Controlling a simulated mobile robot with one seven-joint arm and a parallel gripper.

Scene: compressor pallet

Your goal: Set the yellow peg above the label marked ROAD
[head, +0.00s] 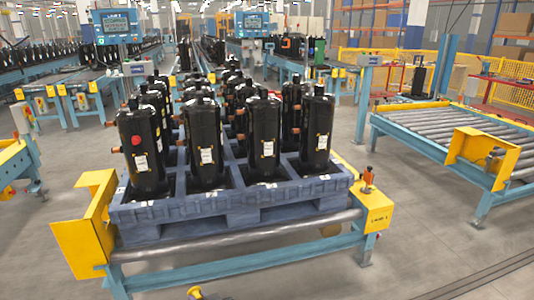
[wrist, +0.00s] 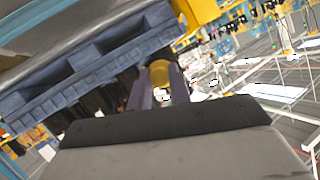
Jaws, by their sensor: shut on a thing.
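My gripper (wrist: 159,82) shows in the wrist view, its two grey fingers shut on the yellow peg (wrist: 159,70). The peg's rounded yellow end shows between the fingertips, and the rest is hidden. In the head view a small yellow round thing (head: 195,292) shows at the bottom edge; I cannot tell whether it is the held peg. No label reading ROAD can be made out in either view. A small label (head: 379,220) on the yellow conveyor end plate is too small to read surely.
A blue pallet (head: 230,207) with several black compressors stands on a roller conveyor (head: 235,235) with yellow end guards (head: 88,230). The pallet's side (wrist: 90,72) also shows in the wrist view. Another roller conveyor (head: 450,125) is at right. The floor (head: 430,250) between is clear.

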